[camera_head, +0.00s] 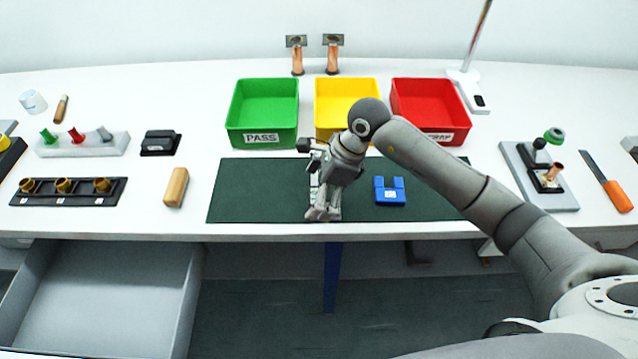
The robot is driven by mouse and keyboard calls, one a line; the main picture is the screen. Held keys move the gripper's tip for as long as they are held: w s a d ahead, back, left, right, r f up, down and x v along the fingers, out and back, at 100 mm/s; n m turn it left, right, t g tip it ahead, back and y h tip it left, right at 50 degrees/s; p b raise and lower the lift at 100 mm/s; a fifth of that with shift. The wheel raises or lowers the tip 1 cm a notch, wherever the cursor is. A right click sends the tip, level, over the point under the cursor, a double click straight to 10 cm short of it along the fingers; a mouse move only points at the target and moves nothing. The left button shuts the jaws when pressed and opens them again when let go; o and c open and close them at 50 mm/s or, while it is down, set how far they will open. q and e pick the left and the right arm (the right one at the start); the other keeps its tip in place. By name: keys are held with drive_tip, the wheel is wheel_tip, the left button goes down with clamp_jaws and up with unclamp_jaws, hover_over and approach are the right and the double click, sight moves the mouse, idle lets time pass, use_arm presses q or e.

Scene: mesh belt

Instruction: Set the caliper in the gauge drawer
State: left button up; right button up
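The gauge drawer (108,300) is pulled out at the lower left, below the table front, and its visible inside is bare. My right gripper (323,214) reaches in from the right and points down at the front part of the green mat. A thin pale piece (314,184) shows just left of the gripper and may be the caliper. The gripper hides most of it, so I cannot tell whether the fingers are closed on it. My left gripper is not in view.
A blue block-like gauge (390,191) lies on the green mat (250,190) right of my gripper. Green (262,142), yellow (345,88) and red (432,137) bins stand behind. A wooden block (176,188) and a black holder (68,198) sit left, above the drawer.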

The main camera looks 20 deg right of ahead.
drive_tip(key=shift+x, duration=1)
drive_tip(key=shift+a+f, duration=0.15)
drive_tip(key=shift+f, duration=0.05)
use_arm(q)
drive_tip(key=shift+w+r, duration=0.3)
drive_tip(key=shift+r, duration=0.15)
use_arm(e)
drive_tip(key=c, duration=1.4)
drive_tip(key=shift+w+r, duration=0.1)
drive_tip(key=shift+r, duration=0.25)
wheel_tip(320, 180, up, 2)
drive_tip(key=shift+r+b, duration=0.15)
drive_tip(key=shift+b, duration=0.95)
use_arm(q)
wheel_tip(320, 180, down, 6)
drive_tip(key=b, duration=0.4)
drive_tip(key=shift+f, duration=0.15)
use_arm(e)
drive_tip(key=s+a+r, duration=0.3)
drive_tip(key=s+r, duration=0.7)
drive_tip(key=s, duration=0.3)
drive_tip(key=shift+s, duration=0.35)
